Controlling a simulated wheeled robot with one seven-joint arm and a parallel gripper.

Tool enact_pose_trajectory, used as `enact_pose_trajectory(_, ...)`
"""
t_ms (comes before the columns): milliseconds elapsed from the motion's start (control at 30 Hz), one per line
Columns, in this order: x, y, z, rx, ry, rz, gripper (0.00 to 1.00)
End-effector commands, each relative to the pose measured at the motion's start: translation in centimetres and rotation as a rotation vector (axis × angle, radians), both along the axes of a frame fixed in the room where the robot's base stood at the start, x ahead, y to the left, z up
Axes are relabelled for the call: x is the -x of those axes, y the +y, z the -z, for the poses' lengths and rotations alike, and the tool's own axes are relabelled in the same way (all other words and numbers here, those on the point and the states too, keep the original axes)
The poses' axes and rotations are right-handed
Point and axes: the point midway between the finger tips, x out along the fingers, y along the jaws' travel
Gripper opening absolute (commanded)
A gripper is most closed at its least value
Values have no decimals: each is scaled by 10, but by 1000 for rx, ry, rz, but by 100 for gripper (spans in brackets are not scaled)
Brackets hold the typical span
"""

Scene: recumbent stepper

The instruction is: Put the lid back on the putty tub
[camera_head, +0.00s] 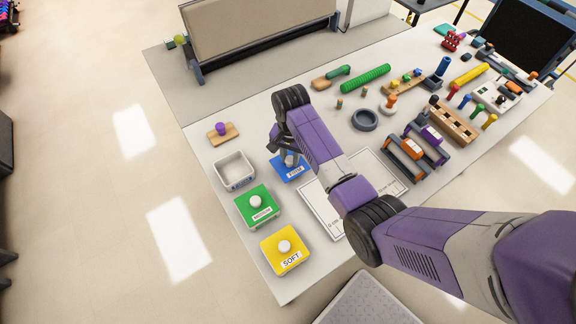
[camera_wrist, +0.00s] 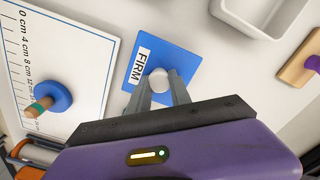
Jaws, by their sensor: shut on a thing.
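The blue lid marked FIRM (camera_head: 287,174), square with a pale round knob, is at the left part of the table; it also shows in the wrist view (camera_wrist: 181,54). My gripper (camera_wrist: 158,86) is shut on the lid's knob, one finger on each side. In the head view my gripper (camera_head: 289,157) partly covers the lid. I cannot tell whether the lid touches the table. The open, empty pale grey tub (camera_head: 235,183) stands just left of the lid in the head view; its corner shows at the top of the wrist view (camera_wrist: 233,22).
Tubs with a green MEDIUM lid (camera_head: 265,217) and a yellow SOFT lid (camera_head: 271,261) stand near the open tub. A wooden board with a purple knob (camera_head: 221,129) lies behind it. A measuring mat (camera_head: 318,212) lies right of the lid. Exercise tools crowd the table's right.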

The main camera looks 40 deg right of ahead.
Motion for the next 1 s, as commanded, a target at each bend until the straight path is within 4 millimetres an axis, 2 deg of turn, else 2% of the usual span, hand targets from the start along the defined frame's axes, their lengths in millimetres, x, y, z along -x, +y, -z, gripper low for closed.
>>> enact_pose_trajectory(800, 0, 0, -47, 1, -1, 0, 0)
enact_pose_trajectory(1000, 0, 0, -50, 0, 0, 0, 0)
